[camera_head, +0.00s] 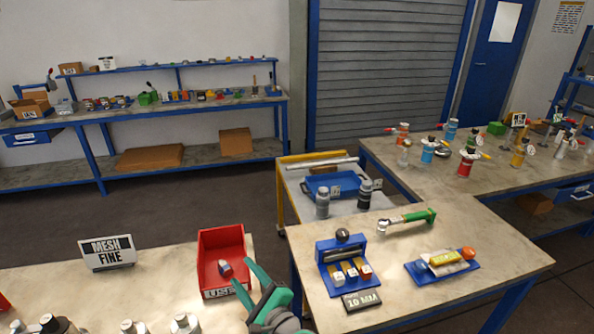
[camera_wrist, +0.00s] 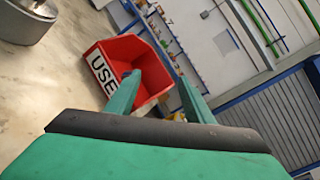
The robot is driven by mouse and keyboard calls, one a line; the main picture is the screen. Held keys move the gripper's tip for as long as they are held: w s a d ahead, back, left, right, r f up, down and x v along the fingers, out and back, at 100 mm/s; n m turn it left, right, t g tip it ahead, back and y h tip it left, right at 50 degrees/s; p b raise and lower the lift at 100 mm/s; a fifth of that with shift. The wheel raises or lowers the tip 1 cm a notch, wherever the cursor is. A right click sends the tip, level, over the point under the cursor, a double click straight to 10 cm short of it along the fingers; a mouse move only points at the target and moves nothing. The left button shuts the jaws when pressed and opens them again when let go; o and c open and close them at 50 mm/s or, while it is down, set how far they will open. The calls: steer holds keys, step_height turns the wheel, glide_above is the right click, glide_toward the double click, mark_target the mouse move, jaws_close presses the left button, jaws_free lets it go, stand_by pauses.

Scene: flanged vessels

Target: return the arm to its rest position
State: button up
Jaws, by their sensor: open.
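My gripper (camera_head: 258,284) is green and shows at the bottom middle of the head view, beside the right wall of a red bin. Its two fingers are spread apart with nothing between them. In the wrist view the gripper (camera_wrist: 160,88) points toward the red bin (camera_wrist: 112,50), which lies beyond the fingers. In the head view the red bin (camera_head: 222,240) bears a label reading "USE", partly cut off. A small dark red and grey piece (camera_head: 225,268) lies inside it. The rest of my arm is mostly out of view.
A "MESH FINE" sign (camera_head: 106,252) and several metal vessels (camera_head: 185,323) stand on the left table. The right table holds a blue rack (camera_head: 341,262), a blue tray (camera_head: 441,267) and a green-handled tool (camera_head: 407,220). A yellow cart (camera_head: 283,190) stands behind.

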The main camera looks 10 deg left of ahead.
steer(key=s+a+r+m+t+y, duration=0.1)
steer(key=s+a+r+m+y, duration=0.1)
steer(key=a+r+m, duration=0.35)
steer(key=s+a+r+m+t+y, duration=0.1)
steer(key=s+a+r+m, duration=0.15)
steer(key=r, duration=0.55)
steer(key=s+d+r+m+t+h, duration=0.3)
steer(key=r+m+t, duration=0.35)
steer(key=m, duration=1.15)
steer(key=s+d+f+m+h, duration=0.6)
steer(key=d+f+m, duration=0.2)
steer(key=f+m, duration=0.3)
steer(key=s+d+f+m+h, duration=0.65)
steer(key=f+m, duration=0.25)
steer(key=m, duration=0.3)
steer(key=s+d+f+m+g, duration=0.2)
steer(key=s+d+f+m, duration=0.1)
steer(key=s+d, duration=0.4)
steer(key=s+d+f+m+g+h, duration=0.1)
steer(key=s+d+f+m+g, duration=0.2)
steer(key=s, duration=1)
steer(key=d+f, duration=0.3)
steer(key=d, duration=0.2)
steer(key=shift+s+d, duration=0.25)
